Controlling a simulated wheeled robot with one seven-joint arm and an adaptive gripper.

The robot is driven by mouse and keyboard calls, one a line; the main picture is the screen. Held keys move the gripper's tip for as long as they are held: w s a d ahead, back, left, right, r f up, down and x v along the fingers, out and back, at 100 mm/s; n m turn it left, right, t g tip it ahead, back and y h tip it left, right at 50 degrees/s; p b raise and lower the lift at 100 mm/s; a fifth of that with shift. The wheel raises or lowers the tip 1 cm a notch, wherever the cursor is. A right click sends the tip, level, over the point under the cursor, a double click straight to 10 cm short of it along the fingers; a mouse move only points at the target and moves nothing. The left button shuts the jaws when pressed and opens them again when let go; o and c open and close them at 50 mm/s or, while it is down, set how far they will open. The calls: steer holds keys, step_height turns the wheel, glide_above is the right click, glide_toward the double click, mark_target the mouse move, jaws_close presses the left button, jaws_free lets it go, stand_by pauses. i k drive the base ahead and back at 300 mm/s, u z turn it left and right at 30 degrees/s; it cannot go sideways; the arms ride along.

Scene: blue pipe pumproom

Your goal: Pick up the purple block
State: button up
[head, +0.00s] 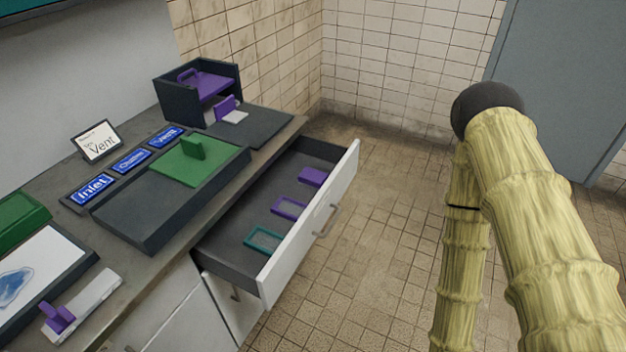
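A small solid purple block (312,177) lies in the far part of the open drawer (328,203), close to the drawer's front panel. A purple open frame (288,207) and a teal frame (263,240) lie nearer in the same drawer. Other purple pieces are on the counter: a handled plate (208,83) in a dark box, an upright piece (225,106) by a white slab, and a handle (58,318) on a white bar. My arm shows at the right, over the floor and apart from the drawer. My gripper is not in view.
The drawer sticks out from the counter (180,238) over the tiled floor. Floor right of the drawer is clear.

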mark_target(312, 178)
steer(key=z, duration=0.25)
steer(key=k, duration=0.75)
steer(key=u, duration=0.7)
steer(key=i, duration=0.5)
steer(key=z, duration=0.05)
